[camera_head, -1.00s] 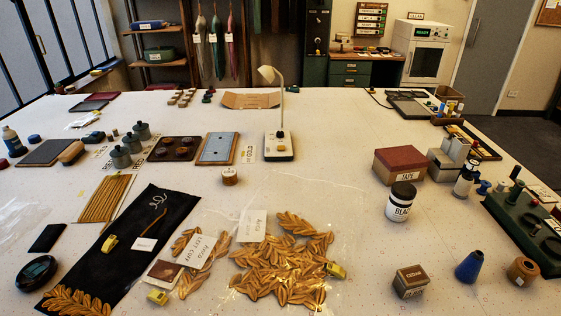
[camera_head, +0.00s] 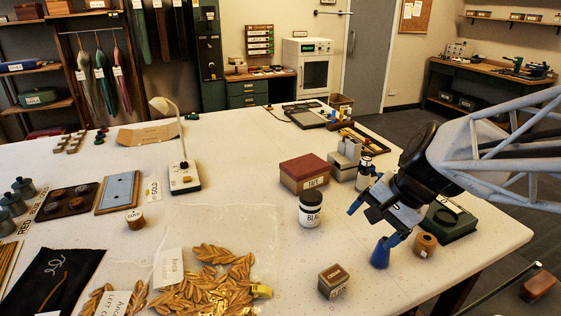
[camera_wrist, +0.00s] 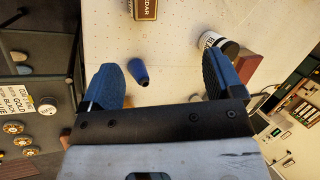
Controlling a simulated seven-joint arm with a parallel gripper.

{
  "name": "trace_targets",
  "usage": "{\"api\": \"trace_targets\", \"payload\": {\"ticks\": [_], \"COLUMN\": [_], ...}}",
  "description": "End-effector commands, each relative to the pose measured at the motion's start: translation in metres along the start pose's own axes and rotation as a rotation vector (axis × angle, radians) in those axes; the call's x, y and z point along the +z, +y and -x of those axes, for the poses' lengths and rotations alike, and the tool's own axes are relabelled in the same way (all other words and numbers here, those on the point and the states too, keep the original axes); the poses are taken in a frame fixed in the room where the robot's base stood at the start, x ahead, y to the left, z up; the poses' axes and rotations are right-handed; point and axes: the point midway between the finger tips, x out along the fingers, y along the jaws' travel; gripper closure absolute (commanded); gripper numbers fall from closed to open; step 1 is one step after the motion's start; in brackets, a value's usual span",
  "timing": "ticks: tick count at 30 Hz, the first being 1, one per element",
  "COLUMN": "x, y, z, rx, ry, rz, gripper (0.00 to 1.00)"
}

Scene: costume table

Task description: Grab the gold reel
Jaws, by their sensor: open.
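A small wooden reel with a pale label that seems to read GOLD (camera_head: 135,219) stands upright on the white table, left of centre in the head view, beside a GOLD card (camera_head: 153,191). My gripper (camera_head: 374,222) is at the right of the table, far from that reel. Its two blue fingers are apart and empty in the wrist view (camera_wrist: 160,82). A blue cone (camera_head: 379,253) stands below the fingers; it also shows in the wrist view (camera_wrist: 138,70). Another wooden reel (camera_head: 425,244) stands right of the cone, its label unreadable.
A black-lidded jar (camera_head: 311,209), a red-lidded box (camera_head: 304,173) and a CEDAR box (camera_head: 333,281) stand between my gripper and the labelled reel. Gold leaves (camera_head: 210,285) lie in front. A lamp (camera_head: 184,178) stands behind. The wrist view shows a colour-name card (camera_wrist: 17,118) beyond the table edge.

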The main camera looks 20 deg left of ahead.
Motion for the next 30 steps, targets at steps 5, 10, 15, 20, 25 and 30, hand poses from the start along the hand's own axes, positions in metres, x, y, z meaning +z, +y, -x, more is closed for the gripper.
{"api": "trace_targets", "payload": {"ticks": [5,10,15,20,25,30], "x": [-0.008,-0.01,-0.008,-0.002,0.01,0.026], "y": [-0.055,-0.107,-0.158,-0.206,-0.255,-0.302], "z": [-0.03,-0.061,-0.095,-0.13,-0.17,-0.213], "rx": [-0.061,-0.113,-0.152,-0.183,-0.204,-0.217], "ry": [-0.081,-0.16,-0.242,-0.32,-0.405,-0.489], "rz": [-0.077,-0.16,-0.246,-0.329,-0.421,-0.518], "gripper": [0.13,0.13,0.13,0.13,0.13,0.13]}}
